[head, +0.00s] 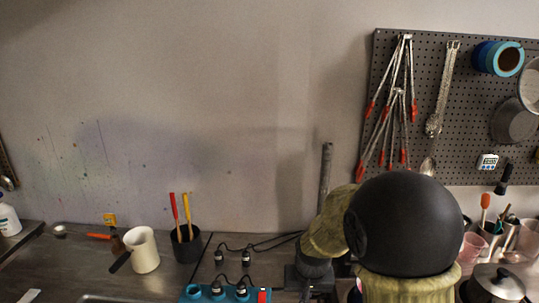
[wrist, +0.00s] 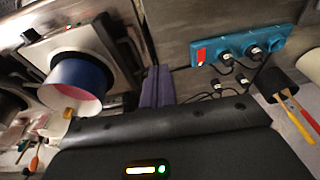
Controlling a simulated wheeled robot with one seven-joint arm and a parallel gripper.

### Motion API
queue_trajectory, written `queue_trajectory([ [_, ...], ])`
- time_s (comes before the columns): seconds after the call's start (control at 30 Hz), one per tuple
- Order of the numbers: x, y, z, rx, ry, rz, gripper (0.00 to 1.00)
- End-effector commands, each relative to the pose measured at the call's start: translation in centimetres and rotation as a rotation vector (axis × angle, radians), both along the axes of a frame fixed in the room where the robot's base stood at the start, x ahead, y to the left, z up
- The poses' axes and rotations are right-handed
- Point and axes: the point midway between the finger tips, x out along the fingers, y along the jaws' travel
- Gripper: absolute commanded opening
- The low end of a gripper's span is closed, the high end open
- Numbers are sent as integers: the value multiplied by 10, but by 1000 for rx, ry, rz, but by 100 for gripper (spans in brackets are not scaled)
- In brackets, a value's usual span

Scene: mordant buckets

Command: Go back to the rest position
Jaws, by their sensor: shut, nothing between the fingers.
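My gripper (wrist: 158,76) shows in the wrist view as two purple fingers side by side beyond its dark body, with nothing seen between them. It is shut and empty. The fingers point toward the gap between a hot plate and a blue power strip, over the worktop; I cannot tell their height above it. In the head view my arm, with a large black rounded joint, fills the lower right, and the gripper cannot be made out there.
A blue power strip (head: 226,293) with plugs and cables lies at the front. A black cup (head: 187,246) holds red- and yellow-handled tools. A cream jug (head: 143,251) stands left of it. A blue-and-pink pot (wrist: 80,84) sits on the hot plate (wrist: 60,45). A pegboard (head: 430,75) holds tongs.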

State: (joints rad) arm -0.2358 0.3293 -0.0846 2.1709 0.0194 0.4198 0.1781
Motion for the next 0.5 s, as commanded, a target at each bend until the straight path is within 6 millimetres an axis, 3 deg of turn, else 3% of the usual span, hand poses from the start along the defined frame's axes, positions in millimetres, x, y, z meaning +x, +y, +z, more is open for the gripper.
queue_trajectory([
  [0.1, -44, -29, 13, -1, -5, 3, 0],
  [0.3, -110, -59, 21, -17, -10, 23, 0],
  [0.4, -127, -64, 21, -23, -10, 31, 0],
  [0.5, -132, -66, 20, -25, -9, 34, 0],
])
